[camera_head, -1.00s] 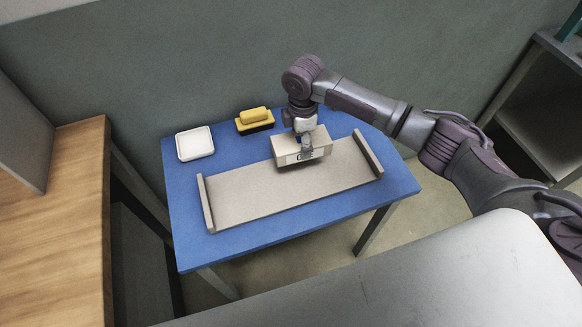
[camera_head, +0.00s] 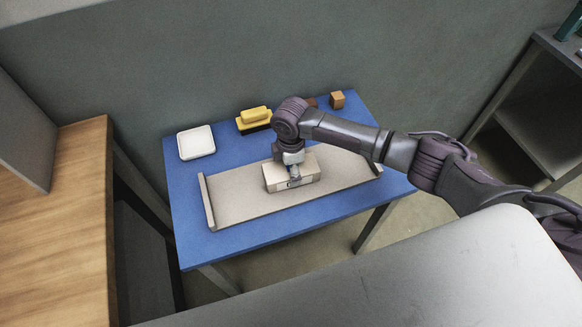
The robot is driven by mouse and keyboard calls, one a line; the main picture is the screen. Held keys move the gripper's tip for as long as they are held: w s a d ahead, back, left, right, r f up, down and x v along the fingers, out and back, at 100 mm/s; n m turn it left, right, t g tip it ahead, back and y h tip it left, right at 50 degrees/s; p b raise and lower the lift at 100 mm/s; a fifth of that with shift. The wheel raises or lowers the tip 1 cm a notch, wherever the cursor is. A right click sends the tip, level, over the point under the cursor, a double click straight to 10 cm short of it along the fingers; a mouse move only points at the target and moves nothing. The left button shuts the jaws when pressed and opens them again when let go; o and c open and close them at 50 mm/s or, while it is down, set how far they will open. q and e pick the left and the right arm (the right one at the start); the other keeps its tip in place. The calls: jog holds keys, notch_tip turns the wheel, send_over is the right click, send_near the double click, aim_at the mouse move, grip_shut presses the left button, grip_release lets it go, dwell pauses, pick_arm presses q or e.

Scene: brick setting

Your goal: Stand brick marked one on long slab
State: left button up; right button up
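The brick (camera_head: 308,172) is a pale block with a dark mark on its front face, too small to read. It is at the middle of the long slab (camera_head: 240,202), a grey board with a raised lip at each end, and appears to rest on it. My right gripper (camera_head: 293,178) comes down over the brick from above, its fingers at the brick's front and top. The far finger is hidden, so I cannot tell whether it grips or has let go. My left gripper is not in view.
The slab lies on a blue table (camera_head: 190,250). Behind it are a white square dish (camera_head: 196,142), a yellow-handled brush (camera_head: 254,118), a small brown block (camera_head: 337,99) and a partly hidden reddish item (camera_head: 309,102). A wooden counter (camera_head: 50,220) stands at left.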

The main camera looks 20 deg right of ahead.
jog(key=o, duration=1.5)
jog(key=shift+f, duration=0.1)
notch_tip(320, 180, up, 12)
